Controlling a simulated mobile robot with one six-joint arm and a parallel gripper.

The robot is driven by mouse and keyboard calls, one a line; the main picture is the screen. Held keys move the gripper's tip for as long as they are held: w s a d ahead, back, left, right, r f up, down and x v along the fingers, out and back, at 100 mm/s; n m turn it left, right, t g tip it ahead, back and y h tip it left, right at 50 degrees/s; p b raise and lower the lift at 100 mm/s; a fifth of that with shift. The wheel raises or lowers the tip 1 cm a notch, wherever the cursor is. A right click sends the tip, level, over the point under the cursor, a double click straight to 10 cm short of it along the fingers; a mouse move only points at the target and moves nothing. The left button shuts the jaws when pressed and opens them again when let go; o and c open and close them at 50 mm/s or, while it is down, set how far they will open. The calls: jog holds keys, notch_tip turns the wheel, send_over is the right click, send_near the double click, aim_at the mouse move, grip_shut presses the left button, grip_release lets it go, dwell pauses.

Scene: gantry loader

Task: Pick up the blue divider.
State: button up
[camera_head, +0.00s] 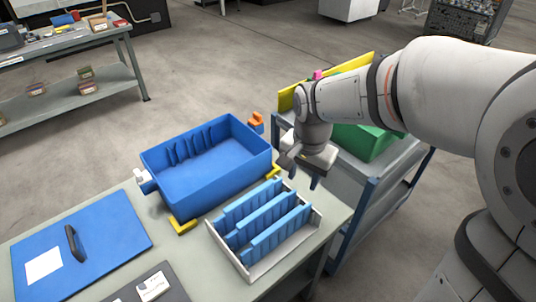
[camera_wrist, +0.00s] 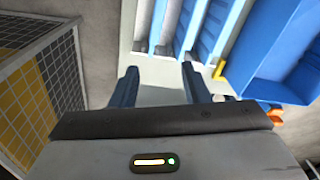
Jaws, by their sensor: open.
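Three blue dividers (camera_head: 262,219) stand on edge, side by side, in a shallow white tray (camera_head: 312,228) on the workbench. Their ends also show at the top of the wrist view (camera_wrist: 190,28). My gripper (camera_head: 303,172) is open and empty. It hangs beyond the tray's far right end, apart from the dividers. In the wrist view its two dark blue fingers (camera_wrist: 160,70) are spread, with only a pale surface between them. Which divider is meant cannot be told.
A large blue bin (camera_head: 231,160) with ribs along its inner wall stands behind the tray, near yellow corner pieces (camera_head: 183,226). A blue lid-like panel (camera_head: 105,238) with a black handle lies at left. A cart with a green container (camera_head: 364,143) stands at right.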

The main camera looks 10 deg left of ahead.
aim_at(250, 194)
jog(key=w+a+f+m, duration=0.1)
jog(key=a+f, duration=0.1)
jog(key=a, duration=0.2)
jog(key=w+a+f+m, duration=0.1)
jog(key=a+f, duration=0.1)
jog(key=a, duration=0.2)
jog(key=a+f+m+g, duration=0.1)
jog(key=a+f, duration=0.1)
jog(key=a, duration=0.3)
jog(key=shift+w, duration=0.4)
jog(key=f, duration=0.4)
jog(key=f+p, duration=0.1)
jog(key=f, duration=0.2)
jog(key=shift+s+a, duration=0.2)
jog(key=shift+a, duration=0.15)
jog(key=shift+f, duration=0.4)
grip_shut()
